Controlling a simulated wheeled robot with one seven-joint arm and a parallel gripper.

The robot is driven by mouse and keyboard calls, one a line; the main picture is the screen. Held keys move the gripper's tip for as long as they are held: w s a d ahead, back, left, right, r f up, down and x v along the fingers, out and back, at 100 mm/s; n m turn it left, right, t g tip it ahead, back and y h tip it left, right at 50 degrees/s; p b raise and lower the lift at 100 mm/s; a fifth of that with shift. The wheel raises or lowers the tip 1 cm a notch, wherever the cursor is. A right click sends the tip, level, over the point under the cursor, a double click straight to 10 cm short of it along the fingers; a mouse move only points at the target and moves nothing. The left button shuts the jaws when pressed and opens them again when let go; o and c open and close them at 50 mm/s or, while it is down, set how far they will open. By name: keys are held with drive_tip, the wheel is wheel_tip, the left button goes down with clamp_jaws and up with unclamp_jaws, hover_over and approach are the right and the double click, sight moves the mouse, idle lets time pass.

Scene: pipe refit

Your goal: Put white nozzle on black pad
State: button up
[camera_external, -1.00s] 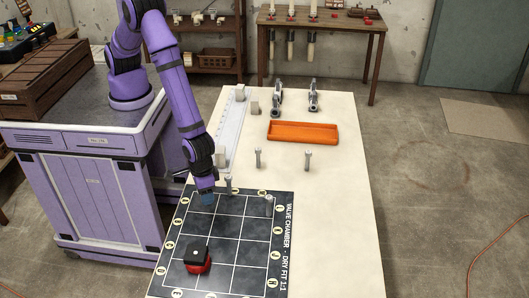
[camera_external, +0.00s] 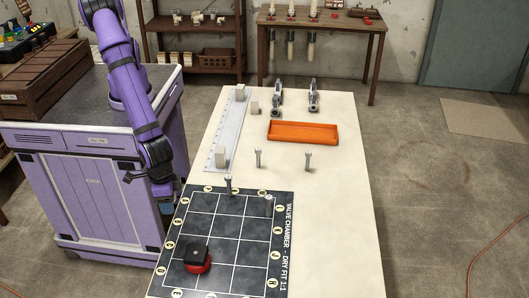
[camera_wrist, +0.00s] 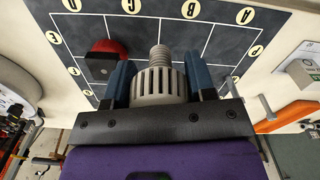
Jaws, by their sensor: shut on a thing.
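The white nozzle (camera_wrist: 158,84), a pale ribbed body with a grey threaded end, is between the blue fingers of my gripper (camera_wrist: 160,75) in the wrist view. My gripper is shut on it. In the external view my gripper (camera_external: 168,206) hangs by the left edge of the dark mat, and the nozzle cannot be made out. The black pad may be this dark mat (camera_external: 228,230) with a white grid and lettered circles, lying at the table's near end. It also fills much of the wrist view (camera_wrist: 185,38).
A red part with a black square top (camera_external: 197,254) sits on the mat's lower left. Upright grey posts (camera_external: 258,158) stand beyond, one at the mat's far edge. An orange tray (camera_external: 303,131) and a long pale rail (camera_external: 226,130) lie further back. The table's right side is clear.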

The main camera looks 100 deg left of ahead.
drive_tip(key=w+d, duration=0.3)
drive_tip(key=w+d+f, duration=0.1)
drive_tip(key=w+d, duration=0.5)
drive_tip(key=d, duration=0.1)
drive_tip(key=shift+f, duration=0.15)
drive_tip(key=shift+w+f, duration=0.15)
drive_tip(key=shift+f, duration=1.6)
drive_tip(key=shift+f, duration=0.15)
drive_tip(key=o, duration=0.9)
